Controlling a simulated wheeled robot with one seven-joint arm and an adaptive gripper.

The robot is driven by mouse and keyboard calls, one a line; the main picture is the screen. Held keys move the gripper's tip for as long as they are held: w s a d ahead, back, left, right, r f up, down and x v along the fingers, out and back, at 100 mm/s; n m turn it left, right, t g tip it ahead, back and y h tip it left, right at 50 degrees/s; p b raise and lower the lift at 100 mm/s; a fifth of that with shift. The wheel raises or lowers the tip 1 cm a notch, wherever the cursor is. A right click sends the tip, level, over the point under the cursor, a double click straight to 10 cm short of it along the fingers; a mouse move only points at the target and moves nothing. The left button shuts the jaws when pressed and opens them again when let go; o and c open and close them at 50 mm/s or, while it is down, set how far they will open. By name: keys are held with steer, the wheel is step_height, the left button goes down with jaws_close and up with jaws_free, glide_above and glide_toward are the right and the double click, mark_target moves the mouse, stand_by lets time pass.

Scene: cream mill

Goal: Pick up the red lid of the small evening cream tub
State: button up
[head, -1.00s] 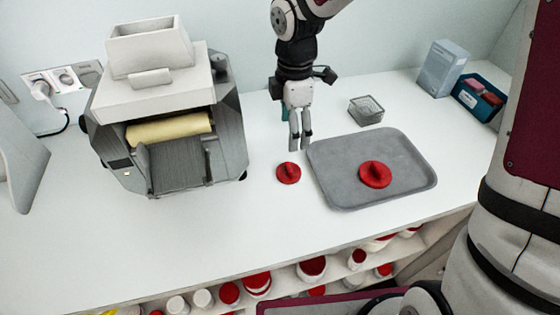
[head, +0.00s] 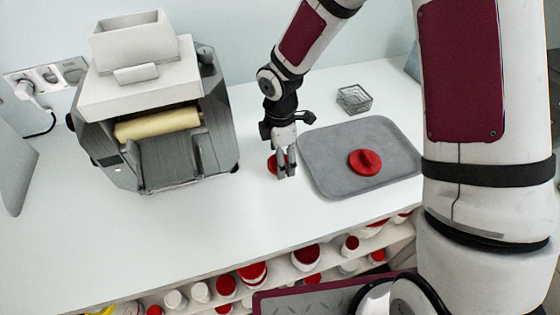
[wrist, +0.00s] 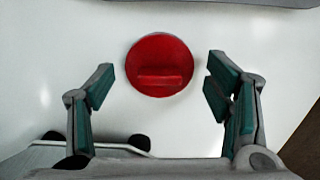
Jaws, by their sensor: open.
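A small round red lid (head: 272,164) with a raised bar grip lies on the white counter, just left of the grey tray. In the head view my gripper (head: 284,172) is in front of it and hides part of it. In the wrist view the small red lid (wrist: 160,65) shows whole, its bar running across the picture. My gripper (wrist: 160,90) is open, with one finger to each side of the lid and nothing held. The fingers look apart from it; the height gap is hard to tell. A larger red lid (head: 365,162) lies on the tray.
The grey tray (head: 325,180) is close to the right of my gripper. A wire basket (head: 354,99) stands behind it. A grey and white mill with a roller (head: 158,127) stands at left. Tubs with red and white lids (head: 252,272) fill a shelf below the counter.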

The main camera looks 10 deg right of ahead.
steer(key=shift+f, duration=0.25)
steer(key=c, duration=0.6)
steer(key=shift+r, duration=0.1)
